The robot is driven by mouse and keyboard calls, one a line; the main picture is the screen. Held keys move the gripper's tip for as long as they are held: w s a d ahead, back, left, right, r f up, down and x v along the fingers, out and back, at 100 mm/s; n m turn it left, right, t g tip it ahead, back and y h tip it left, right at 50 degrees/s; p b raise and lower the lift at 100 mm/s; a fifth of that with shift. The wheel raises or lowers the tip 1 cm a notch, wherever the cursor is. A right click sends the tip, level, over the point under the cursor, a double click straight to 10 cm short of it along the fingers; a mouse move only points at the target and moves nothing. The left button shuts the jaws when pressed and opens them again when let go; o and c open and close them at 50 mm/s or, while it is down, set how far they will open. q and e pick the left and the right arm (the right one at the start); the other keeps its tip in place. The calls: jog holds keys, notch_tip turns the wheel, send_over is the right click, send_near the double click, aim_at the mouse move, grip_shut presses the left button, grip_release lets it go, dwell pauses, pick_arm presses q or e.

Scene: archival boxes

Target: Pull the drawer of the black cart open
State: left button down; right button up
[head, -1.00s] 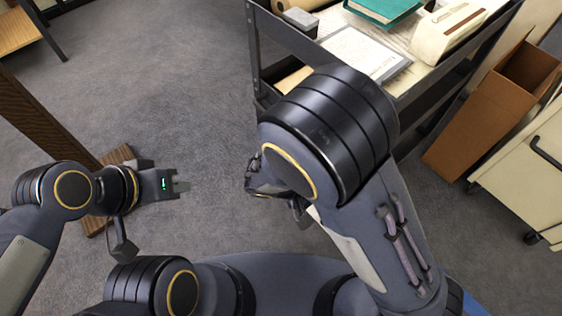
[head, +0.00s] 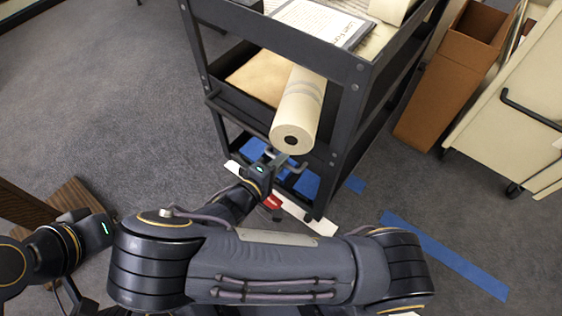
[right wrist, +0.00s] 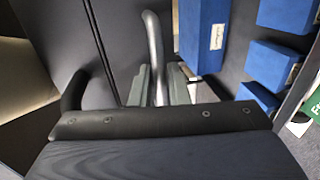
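The black cart (head: 345,110) stands at the upper middle of the head view. My right gripper (head: 277,163) is low at its front, at a grey bar handle (head: 296,163) below the paper roll. In the right wrist view the handle (right wrist: 155,45) runs between the two close-set fingers (right wrist: 160,84), which are shut on it. A dark panel (right wrist: 115,40) of the cart lies behind the handle. How far the drawer stands out is hard to tell. My left gripper (head: 100,232) is at the left; its fingertips are hidden behind my right arm.
A paper roll (head: 299,108) juts out over the cart's middle shelf. Blue boxes (right wrist: 202,35) sit low in the cart. A brown bin (head: 435,105) and a cream cabinet (head: 510,115) stand to the right. Blue tape (head: 445,258) marks the floor.

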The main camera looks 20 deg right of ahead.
jog(key=shift+w+d, duration=0.15)
jog(key=shift+d, duration=0.05)
pick_arm(q)
jog(key=shift+f, duration=0.1)
pick_arm(e)
grip_shut()
jog(key=shift+a, duration=0.1)
